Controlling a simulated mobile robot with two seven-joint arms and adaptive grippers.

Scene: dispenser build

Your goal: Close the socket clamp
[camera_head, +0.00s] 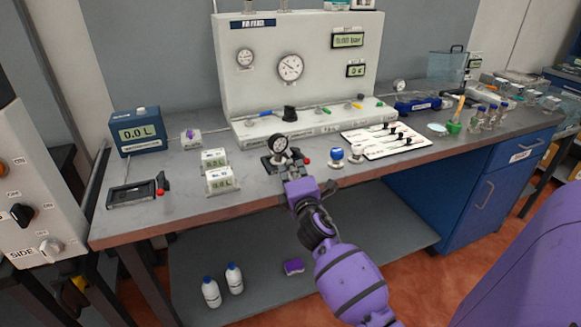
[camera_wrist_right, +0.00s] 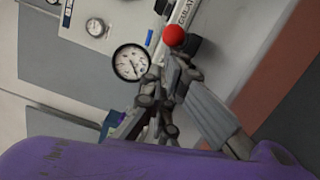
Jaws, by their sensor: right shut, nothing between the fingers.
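A socket clamp with a black base (camera_head: 272,163) stands near the front middle of the bench and carries a round dial gauge (camera_head: 278,144). Its red ball knob (camera_head: 307,161) points to the right. In the right wrist view the red knob (camera_wrist_right: 173,36) is close beyond the fingertips, and the gauge (camera_wrist_right: 130,62) is to their left. My right gripper (camera_head: 291,173) reaches in from the front and hides part of the clamp. In the right wrist view its fingers (camera_wrist_right: 170,75) are shut and empty; whether they touch the knob's lever I cannot tell. My left gripper is not in view.
Small display boxes (camera_head: 221,181) stand left of the clamp. Round knobs (camera_head: 337,156) and a white plate (camera_head: 386,141) with black fittings are to its right. A panel (camera_head: 325,85) rises behind.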

